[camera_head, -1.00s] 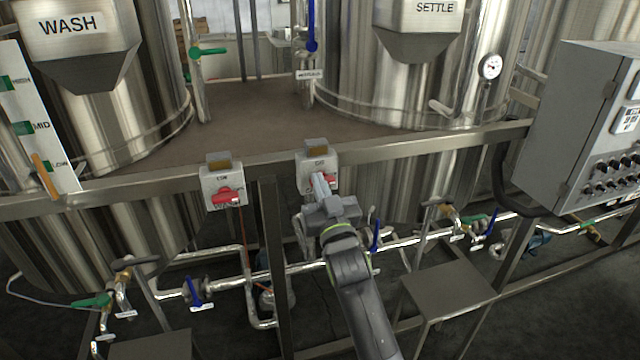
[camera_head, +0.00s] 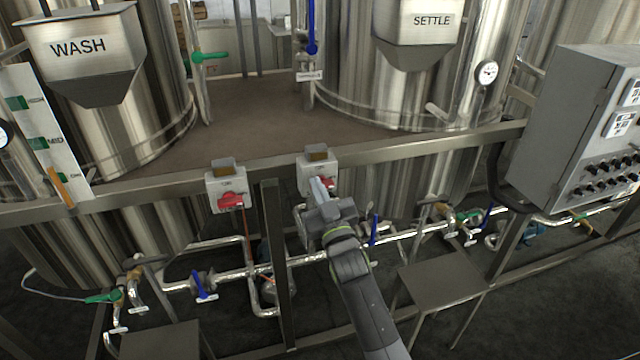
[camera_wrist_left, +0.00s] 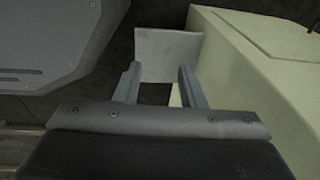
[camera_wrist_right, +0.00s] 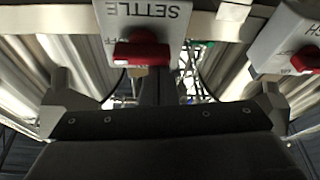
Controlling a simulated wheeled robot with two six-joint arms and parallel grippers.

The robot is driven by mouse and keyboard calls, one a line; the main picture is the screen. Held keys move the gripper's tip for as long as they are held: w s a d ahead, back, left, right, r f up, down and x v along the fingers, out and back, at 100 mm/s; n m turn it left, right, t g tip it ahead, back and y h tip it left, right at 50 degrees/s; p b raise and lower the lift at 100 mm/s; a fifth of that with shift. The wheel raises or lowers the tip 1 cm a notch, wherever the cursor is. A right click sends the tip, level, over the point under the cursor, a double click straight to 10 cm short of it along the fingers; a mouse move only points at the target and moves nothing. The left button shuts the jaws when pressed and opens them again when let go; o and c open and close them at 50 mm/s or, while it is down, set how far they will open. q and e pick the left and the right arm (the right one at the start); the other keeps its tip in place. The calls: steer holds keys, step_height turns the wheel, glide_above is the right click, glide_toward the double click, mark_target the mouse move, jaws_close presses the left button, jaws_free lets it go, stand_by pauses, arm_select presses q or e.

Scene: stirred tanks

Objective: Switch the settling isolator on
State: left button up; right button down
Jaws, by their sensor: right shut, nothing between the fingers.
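The settling isolator (camera_head: 311,168) is a light grey box with a yellowish top and a red handle, mounted on the rail below the SETTLE tank. The right wrist view shows it upside down, its plate reading SETTLE (camera_wrist_right: 143,14), with its red handle (camera_wrist_right: 143,51) lying crosswise and an OFF mark beside it. My right gripper (camera_head: 319,188) is shut and empty, its tips just in front of the box and partly covering the handle. I cannot tell if they touch it. My left gripper (camera_wrist_left: 158,88) is open and empty in the left wrist view, outside the head view.
A similar wash isolator (camera_head: 227,186) with a red handle (camera_head: 230,201) is to the left on the same rail (camera_head: 420,146). A grey control cabinet (camera_head: 562,125) stands at right. Pipes with valves (camera_head: 201,284) run below, with a low metal step (camera_head: 443,277) in front.

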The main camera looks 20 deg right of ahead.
steer(key=shift+n+p, duration=0.4)
steer(key=shift+p, duration=0.65)
steer(key=shift+s+y+p, duration=0.1)
steer(key=shift+y+p, duration=0.3)
steer(key=shift+p, duration=0.05)
